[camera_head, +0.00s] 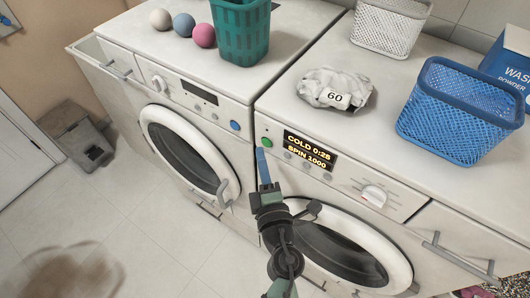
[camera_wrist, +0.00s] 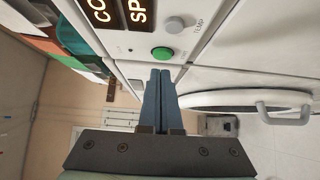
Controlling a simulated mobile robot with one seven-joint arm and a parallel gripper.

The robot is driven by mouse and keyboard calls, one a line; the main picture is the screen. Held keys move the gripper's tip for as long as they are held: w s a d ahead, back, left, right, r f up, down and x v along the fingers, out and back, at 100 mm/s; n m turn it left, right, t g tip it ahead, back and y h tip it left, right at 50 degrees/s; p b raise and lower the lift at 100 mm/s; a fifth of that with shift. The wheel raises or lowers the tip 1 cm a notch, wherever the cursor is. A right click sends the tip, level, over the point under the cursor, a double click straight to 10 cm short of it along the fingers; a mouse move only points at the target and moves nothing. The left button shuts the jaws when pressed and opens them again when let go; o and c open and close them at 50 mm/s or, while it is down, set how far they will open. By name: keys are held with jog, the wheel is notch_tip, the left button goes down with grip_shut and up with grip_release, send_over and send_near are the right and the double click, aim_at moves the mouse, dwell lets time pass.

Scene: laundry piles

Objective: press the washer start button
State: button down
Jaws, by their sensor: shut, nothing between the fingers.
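The right machine (camera_head: 292,113) has a lit display (camera_head: 310,150) reading "COLD 0:28 SPIN 1000". A round green button (camera_head: 267,142) sits left of that display and also shows in the wrist view (camera_wrist: 162,53). My gripper (camera_head: 261,151) is shut and empty, its blue-grey fingers upright in front of the panel. In the head view the tips are just below the green button. In the wrist view the fingertips (camera_wrist: 160,72) end just short of the button's image, and the button is fully visible. I cannot tell the exact gap.
The left machine (camera_head: 194,113) has a blue button (camera_head: 235,126). Grey buttons and a white dial (camera_head: 374,195) lie right of the green button. A crumpled cloth tagged "60" (camera_head: 334,85), a blue basket (camera_head: 460,112) and a teal basket (camera_head: 242,32) stand on top.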

jog(key=shift+w+d, duration=0.45)
jog(key=shift+w, duration=0.15)
